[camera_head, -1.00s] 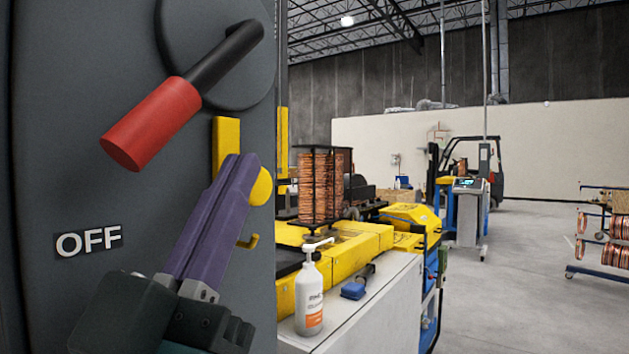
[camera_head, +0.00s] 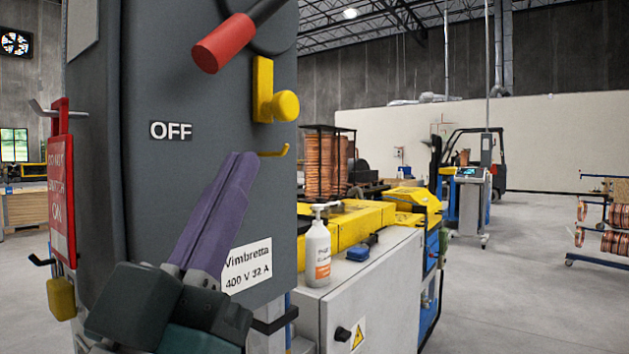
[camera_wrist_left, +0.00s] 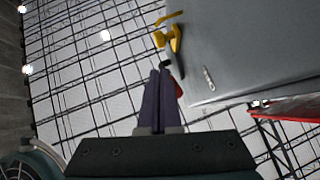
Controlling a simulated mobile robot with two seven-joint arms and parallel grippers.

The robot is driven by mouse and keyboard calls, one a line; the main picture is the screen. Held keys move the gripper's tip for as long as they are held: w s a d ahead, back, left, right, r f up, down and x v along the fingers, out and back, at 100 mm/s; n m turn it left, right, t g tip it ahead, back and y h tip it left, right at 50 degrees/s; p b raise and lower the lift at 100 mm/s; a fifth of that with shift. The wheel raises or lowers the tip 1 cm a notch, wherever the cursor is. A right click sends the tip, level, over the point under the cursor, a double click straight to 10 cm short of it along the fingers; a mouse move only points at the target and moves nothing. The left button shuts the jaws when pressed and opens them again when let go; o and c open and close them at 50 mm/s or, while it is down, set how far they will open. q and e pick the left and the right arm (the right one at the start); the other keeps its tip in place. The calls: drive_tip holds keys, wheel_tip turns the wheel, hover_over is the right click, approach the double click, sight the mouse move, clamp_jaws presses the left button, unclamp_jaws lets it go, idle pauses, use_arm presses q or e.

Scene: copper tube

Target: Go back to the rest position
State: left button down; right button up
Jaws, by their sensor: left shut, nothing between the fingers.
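My left gripper (camera_head: 235,170) points up in front of the grey switch cabinet (camera_head: 140,200). Its two purple fingers are shut together with nothing between them. In the left wrist view the shut fingers (camera_wrist_left: 158,85) show against the ceiling, with the cabinet (camera_wrist_left: 230,45) to the right. The switch lever with a red grip (camera_head: 222,44) is above the word OFF, up and apart from the fingers in the head view. A yellow latch with a knob (camera_head: 275,98) sits right of the lever grip. My right gripper is not in view.
A red sign (camera_head: 61,185) and a yellow padlock (camera_head: 61,297) hang at the cabinet's left side. A white pump bottle (camera_head: 318,255) and a blue item (camera_head: 358,253) stand on the grey machine cabinet (camera_head: 370,290). Open floor (camera_head: 530,290) lies to the right.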

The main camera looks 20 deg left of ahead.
use_arm(q)
drive_tip(key=shift+w+r, duration=0.1)
drive_tip(key=s+d+f+m+g+h, duration=0.1)
drive_tip(key=d+f+m+g+h, duration=0.1)
drive_tip(key=f+g, duration=0.6)
drive_tip(key=s+d+f+m+g+h, duration=0.1)
drive_tip(key=f+g, duration=0.5)
drive_tip(key=f, duration=0.4)
drive_tip(key=s+a+f+n+g+y, duration=0.15)
drive_tip(key=s+a+f+g, duration=0.3)
drive_tip(key=s, duration=0.45)
drive_tip(key=s+a+f+g+y, duration=0.3)
drive_tip(key=s+f+g, duration=0.2)
drive_tip(key=s, duration=0.3)
wheel_tip(320, 180, up, 31)
drive_tip(key=p, duration=3.2)
drive_tip(key=shift+s+r, duration=0.15)
drive_tip(key=shift+s, duration=0.05)
